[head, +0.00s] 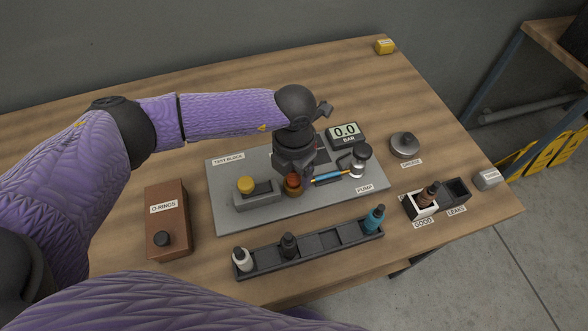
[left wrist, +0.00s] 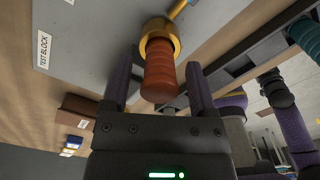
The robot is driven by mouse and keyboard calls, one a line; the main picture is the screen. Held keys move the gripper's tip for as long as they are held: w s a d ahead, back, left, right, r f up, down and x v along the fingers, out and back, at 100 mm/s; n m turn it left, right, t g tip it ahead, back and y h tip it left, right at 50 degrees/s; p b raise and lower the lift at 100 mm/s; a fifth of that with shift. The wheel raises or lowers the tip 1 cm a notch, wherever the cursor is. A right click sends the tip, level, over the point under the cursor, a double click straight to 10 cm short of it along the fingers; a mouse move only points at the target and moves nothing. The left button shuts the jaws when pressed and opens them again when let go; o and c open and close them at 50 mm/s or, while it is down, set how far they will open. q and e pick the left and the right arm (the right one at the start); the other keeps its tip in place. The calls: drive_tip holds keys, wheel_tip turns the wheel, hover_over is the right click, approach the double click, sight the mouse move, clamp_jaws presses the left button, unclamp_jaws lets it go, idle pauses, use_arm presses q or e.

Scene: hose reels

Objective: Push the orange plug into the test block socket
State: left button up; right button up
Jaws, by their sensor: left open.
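The orange plug (head: 293,180) stands in the brass ring of the test block socket (head: 294,192), on the grey plate labelled TEST BLOCK (head: 226,182). In the left wrist view, the ridged orange plug (left wrist: 160,80) sticks out of the brass socket (left wrist: 158,33) towards my gripper. I cannot tell how deep it sits. My left gripper (head: 295,168) is open, right above the plug. In the left wrist view, its two fingers (left wrist: 158,72) are on either side of the plug, with gaps showing. My right gripper is not in view.
The pump (head: 361,160) and its blue-yellow hose (head: 327,177) lie right of the socket; the gauge (head: 344,132) reads 0.0. A yellow-capped grey block (head: 257,202) is left. A rack (head: 318,246) of plugs runs in front. The O-rings box (head: 168,228) and good/leaks tray (head: 457,190) flank it.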

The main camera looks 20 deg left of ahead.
use_arm(q)
wheel_tip(320, 180, up, 11)
drive_tip(key=p, duration=0.1)
idle(0.4)
